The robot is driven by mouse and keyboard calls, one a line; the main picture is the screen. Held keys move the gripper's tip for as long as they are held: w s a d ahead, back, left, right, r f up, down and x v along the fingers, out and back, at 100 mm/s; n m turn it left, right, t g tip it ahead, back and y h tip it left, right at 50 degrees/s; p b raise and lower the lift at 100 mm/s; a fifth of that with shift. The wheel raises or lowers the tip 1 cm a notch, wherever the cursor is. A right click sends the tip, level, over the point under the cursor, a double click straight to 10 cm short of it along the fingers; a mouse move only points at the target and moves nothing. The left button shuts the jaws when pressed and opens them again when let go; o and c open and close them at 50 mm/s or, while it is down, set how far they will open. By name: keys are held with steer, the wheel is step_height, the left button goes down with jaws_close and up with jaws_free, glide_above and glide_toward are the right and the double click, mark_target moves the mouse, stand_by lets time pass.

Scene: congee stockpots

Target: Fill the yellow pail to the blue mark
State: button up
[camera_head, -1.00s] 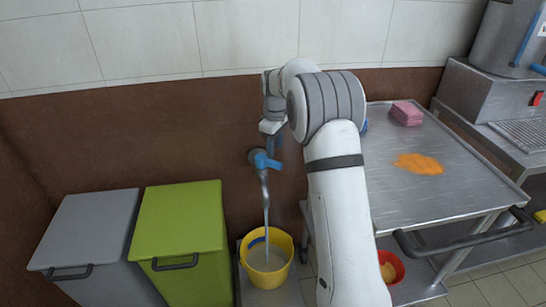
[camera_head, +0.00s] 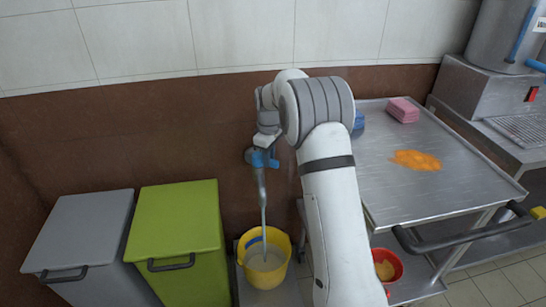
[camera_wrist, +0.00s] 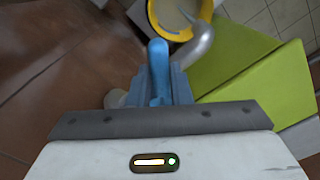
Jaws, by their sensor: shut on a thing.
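The yellow pail (camera_head: 284,262) stands on a low metal shelf under the wall tap. A thin stream of water (camera_head: 264,220) runs from the tap's spout (camera_head: 262,185) into it. Cloudy water lies inside, and a blue mark (camera_head: 254,240) shows on the inner wall. I cannot tell exactly how close the water is to the mark. My gripper (camera_head: 265,146) is at the tap, shut on its blue handle (camera_head: 258,158). In the wrist view the blue handle (camera_wrist: 158,70) sits between the fingers, with the spout (camera_wrist: 197,45) and part of the pail (camera_wrist: 160,22) beyond.
A green-lidded bin (camera_head: 178,225) and a grey bin (camera_head: 80,230) stand left of the pail. Right of my arm is a metal trolley (camera_head: 430,195) with a pink block (camera_head: 402,110) and an orange spill (camera_head: 415,160). A red bowl (camera_head: 398,265) sits below.

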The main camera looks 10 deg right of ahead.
jaws_close()
steer(key=shift+d, duration=0.45)
steer(key=shift+a, duration=0.25)
steer(key=shift+w+r+n+p, duration=0.2)
steer(key=shift+w+n+p, duration=0.1)
steer(key=shift+n+p, duration=0.55)
steer(key=shift+w+d+f+n+p, duration=0.1)
steer(key=shift+w+n+p, duration=0.25)
steer(key=shift+n+p, duration=0.5)
steer(key=shift+w+a+r+n+p, duration=0.1)
steer(key=shift+w+n+p, duration=0.35)
steer(key=shift+n, duration=0.65)
steer(key=shift+w+d+f+n+p, duration=0.1)
steer(key=shift+w+n+p, duration=0.2)
steer(key=shift+n+p, duration=0.55)
steer(key=shift+n, duration=0.25)
